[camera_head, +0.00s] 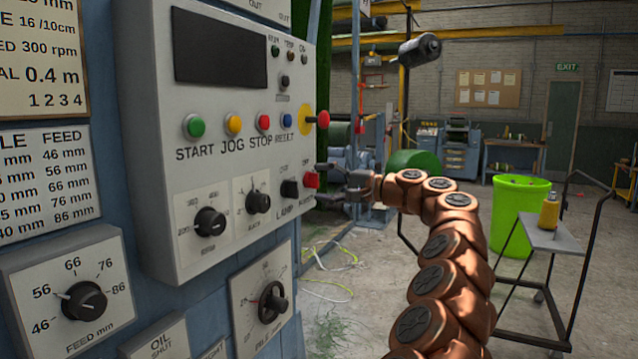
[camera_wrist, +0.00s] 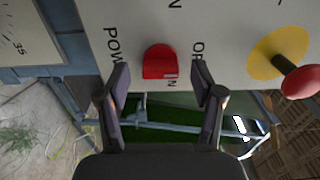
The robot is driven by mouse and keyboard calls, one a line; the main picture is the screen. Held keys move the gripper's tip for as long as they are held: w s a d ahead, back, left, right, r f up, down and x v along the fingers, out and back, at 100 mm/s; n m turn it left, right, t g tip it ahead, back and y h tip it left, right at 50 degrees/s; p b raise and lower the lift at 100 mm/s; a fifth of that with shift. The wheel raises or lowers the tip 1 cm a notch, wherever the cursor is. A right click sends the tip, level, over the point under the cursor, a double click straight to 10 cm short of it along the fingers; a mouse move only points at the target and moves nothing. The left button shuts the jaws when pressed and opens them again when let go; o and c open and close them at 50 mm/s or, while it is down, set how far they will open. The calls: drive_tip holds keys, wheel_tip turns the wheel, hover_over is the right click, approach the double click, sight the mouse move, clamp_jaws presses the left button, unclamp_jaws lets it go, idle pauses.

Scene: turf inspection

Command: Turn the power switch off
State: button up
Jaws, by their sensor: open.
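The power switch is a red knob (camera_head: 311,180) at the lower right of the grey control panel (camera_head: 150,150). In the wrist view the red switch (camera_wrist: 160,60) lies in the upper middle, with "POW" lettering on its left and partly hidden lettering on its right. My gripper (camera_head: 322,182) is open and in front of the switch, coming from the right. In the wrist view my gripper's fingers (camera_wrist: 160,78) are on either side of the switch, with a gap to it on both sides. Whether they reach the panel face is unclear.
A red mushroom button (camera_head: 323,119) on a yellow disc sits above the switch; it also shows in the wrist view (camera_wrist: 302,81). A black lamp switch (camera_head: 290,188) is just left. A green bin (camera_head: 518,215) and small cart (camera_head: 555,240) stand on the right.

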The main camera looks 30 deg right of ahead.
drive_tip(key=v, duration=1)
drive_tip(key=shift+s+d, duration=0.2)
drive_tip(key=shift+s, duration=0.05)
